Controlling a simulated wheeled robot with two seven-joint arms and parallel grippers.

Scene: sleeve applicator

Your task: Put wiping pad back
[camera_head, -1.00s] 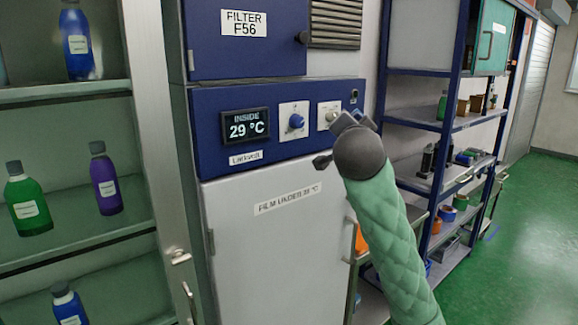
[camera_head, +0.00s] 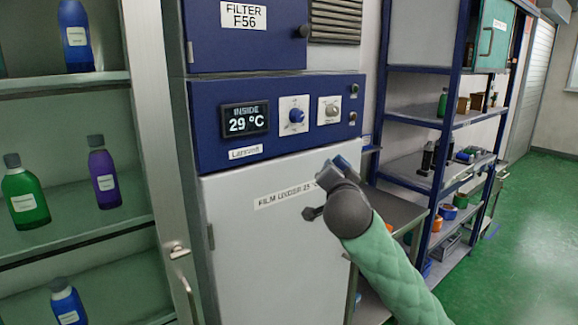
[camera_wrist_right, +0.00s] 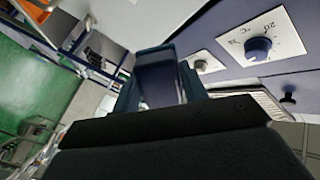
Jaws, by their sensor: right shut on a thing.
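My right gripper (camera_head: 337,172) is in front of the upper part of the white cabinet door (camera_head: 262,255), below the control panel. It also shows in the right wrist view (camera_wrist_right: 158,62), pointing away along the panel. It is shut on a small dark blue thing (camera_wrist_right: 160,82), seen between the fingers; its shape is mostly hidden, and I cannot tell for sure that it is the wiping pad. No other pad is clearly visible. My left gripper is not in view.
The blue panel has a 29 °C display (camera_head: 245,118), a blue knob (camera_head: 296,115) and a pale knob (camera_head: 331,109). A bottle cabinet (camera_head: 75,235) stands at left. A shelf rack (camera_head: 420,175) with boxes and tape rolls stands at right. Green floor is clear beyond.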

